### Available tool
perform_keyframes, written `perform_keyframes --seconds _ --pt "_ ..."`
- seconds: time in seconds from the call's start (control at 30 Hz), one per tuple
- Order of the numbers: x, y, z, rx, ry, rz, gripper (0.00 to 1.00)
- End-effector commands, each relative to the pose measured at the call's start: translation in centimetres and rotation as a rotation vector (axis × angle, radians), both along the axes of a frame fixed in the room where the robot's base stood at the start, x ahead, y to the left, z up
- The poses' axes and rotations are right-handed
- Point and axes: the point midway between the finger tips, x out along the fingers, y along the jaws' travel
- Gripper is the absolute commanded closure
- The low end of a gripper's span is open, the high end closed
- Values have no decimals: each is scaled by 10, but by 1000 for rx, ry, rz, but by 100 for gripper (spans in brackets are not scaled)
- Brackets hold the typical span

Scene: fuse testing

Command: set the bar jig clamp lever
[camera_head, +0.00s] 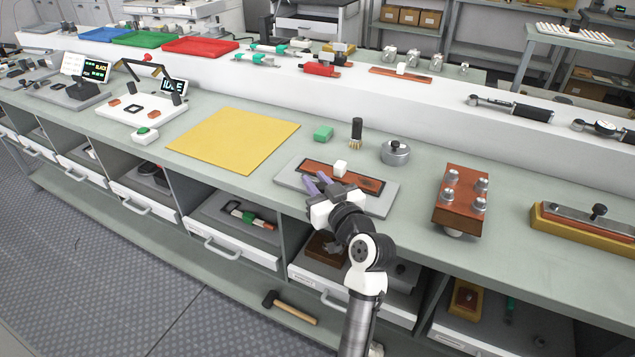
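My gripper (317,181) is over the left front part of a grey plate (378,203). Its two purple fingers show apart, with nothing visible between them. On the plate lies a reddish-brown bar-shaped piece (370,186) with a dark middle, and a small white block (340,168) sits on it, just beyond the fingertips. My gripper's body hides part of the plate's front. I cannot tell whether the fingers touch anything. No part is clearly readable as the clamp lever. At the far right, a long metal bar sits on a yellow-brown base (570,233) with a black knob (598,210).
A brown block with several metal posts (456,220) stands to the right. A yellow mat (233,139) lies clear to the left. Open drawers sit below the bench edge.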

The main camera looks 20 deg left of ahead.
Motion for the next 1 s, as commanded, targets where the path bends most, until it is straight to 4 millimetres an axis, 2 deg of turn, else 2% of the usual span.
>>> perform_keyframes --seconds 0.03,0.1,0.47,1.0 --pt "0 0 0 0 0 -1 92" --pt "0 0 0 0 0 -1 100" --pt "-1 2 1 -1 -1 -50 100" --pt "-3 16 1 2 -3 -352 100"
